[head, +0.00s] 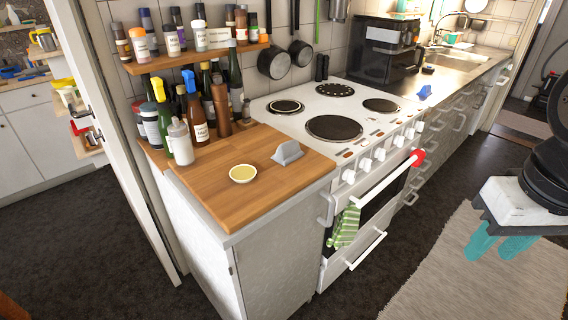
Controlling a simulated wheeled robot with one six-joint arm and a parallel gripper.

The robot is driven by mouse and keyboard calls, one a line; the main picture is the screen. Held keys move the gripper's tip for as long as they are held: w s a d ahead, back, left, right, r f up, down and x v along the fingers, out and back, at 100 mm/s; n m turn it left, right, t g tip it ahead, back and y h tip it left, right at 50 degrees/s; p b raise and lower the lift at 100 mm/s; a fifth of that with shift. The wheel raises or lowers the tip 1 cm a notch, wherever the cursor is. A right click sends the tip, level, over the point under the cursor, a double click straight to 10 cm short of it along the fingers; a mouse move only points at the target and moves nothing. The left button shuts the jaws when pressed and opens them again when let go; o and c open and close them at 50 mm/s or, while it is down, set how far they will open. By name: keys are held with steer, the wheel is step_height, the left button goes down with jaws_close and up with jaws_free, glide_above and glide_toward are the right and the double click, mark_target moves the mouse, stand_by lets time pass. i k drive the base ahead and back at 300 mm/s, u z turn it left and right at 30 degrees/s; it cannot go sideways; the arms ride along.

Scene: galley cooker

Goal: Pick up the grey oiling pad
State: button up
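The grey oiling pad (288,153) is a small wedge-shaped block with a raised top. It sits on the wooden worktop (225,205), near the edge by the cooker. My gripper (498,248) is at the right of the head view, with two teal fingers pointing down over the floor rug. A gap shows between the fingers and nothing is seen in it. It is well apart from the pad, to the right of the cooker front. The pad is in full view.
A shallow dish of yellow liquid (243,174) is left of the pad. Several bottles (180,142) stand behind it, below a spice shelf (190,58). The worktop's front is clear.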

mark_target(289, 151)
steer(key=u, duration=0.2)
steer(key=i, duration=1.1)
steer(key=z, duration=0.8)
